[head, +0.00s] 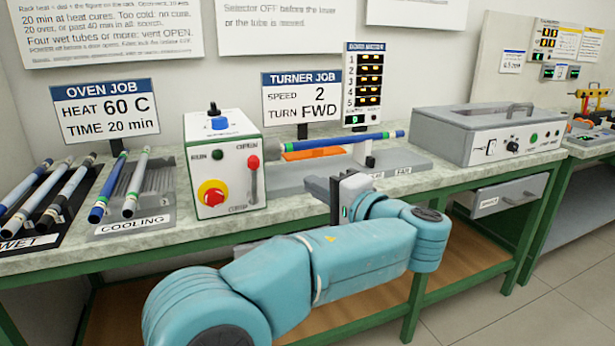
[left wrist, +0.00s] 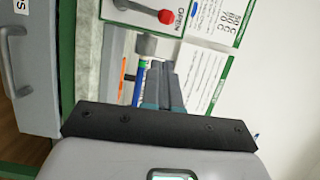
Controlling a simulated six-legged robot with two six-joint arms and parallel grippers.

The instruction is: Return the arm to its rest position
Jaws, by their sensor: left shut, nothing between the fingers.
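My left arm comes in from the lower left of the head view and reaches across the front of the bench. Its gripper (head: 316,186) is in front of the turner, near the bench's front edge, with the fingers shut and empty. The shut fingers (left wrist: 163,68) also show in the left wrist view, beside a blue and green-banded tube. That tube (head: 325,144) lies across the turner (head: 290,179) above an orange strip in the head view, apart from my gripper. My right gripper is not in view.
A white control box (head: 224,165) with a red button and a red-knobbed lever stands left of the turner. Several tubes lie on the WET and COOLING racks (head: 130,226) at the left. A grey lidded oven (head: 490,133) stands right. A drawer (head: 506,195) hangs below it.

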